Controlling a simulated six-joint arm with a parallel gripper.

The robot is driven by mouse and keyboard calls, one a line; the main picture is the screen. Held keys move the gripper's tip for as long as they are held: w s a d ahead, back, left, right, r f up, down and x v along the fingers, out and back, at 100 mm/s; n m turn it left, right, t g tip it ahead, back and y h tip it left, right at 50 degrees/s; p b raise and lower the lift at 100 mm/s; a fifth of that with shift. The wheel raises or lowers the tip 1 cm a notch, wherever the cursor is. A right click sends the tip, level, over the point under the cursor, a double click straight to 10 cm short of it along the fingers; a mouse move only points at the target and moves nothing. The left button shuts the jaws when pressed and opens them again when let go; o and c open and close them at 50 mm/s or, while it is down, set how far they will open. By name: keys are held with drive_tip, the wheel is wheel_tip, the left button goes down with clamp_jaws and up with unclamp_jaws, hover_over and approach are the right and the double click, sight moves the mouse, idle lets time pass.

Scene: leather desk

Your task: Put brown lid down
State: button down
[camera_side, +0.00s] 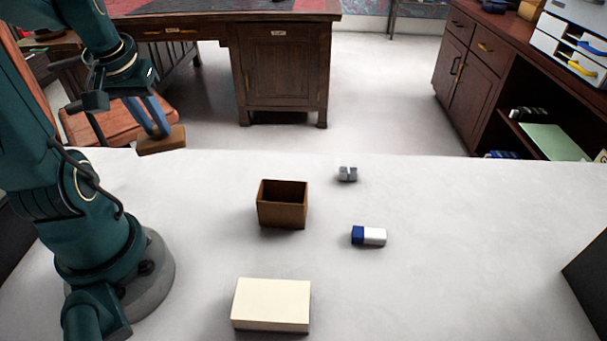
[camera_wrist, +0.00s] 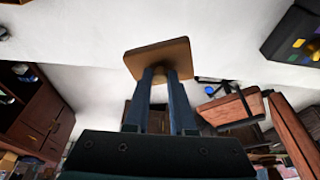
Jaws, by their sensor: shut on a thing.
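The brown lid (camera_side: 162,140) is a flat square piece held by my gripper (camera_side: 154,125) in the air, at the far left of the white desk in the side view. My gripper is shut on it. In the wrist view the lid (camera_wrist: 158,56) sits at the tips of the two blue-grey fingers (camera_wrist: 160,76). An open brown box (camera_side: 282,212) stands upright on the desk, to the right of the lid and nearer the camera. Its inside is dark and its floor cannot be seen.
A cream block (camera_side: 271,305) lies in front of the box. A blue and white eraser (camera_side: 368,236) lies to its right, and a small grey object (camera_side: 347,174) lies behind. A dark item (camera_side: 590,275) stands at the right edge. The desk's right side is mostly clear.

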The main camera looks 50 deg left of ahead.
hover_over(230, 178)
drive_tip(key=f, duration=0.4)
drive_tip(key=s+d+f, duration=0.1)
drive_tip(key=f, duration=0.1)
drive_tip(key=shift+f, duration=0.2)
drive_tip(key=shift+w+f, duration=0.1)
drive_tip(key=shift+f, duration=1.95)
drive_tip(key=shift+f, duration=0.15)
drive_tip(key=c, duration=0.8)
unclamp_jaws()
drive_tip(key=shift+o, duration=0.2)
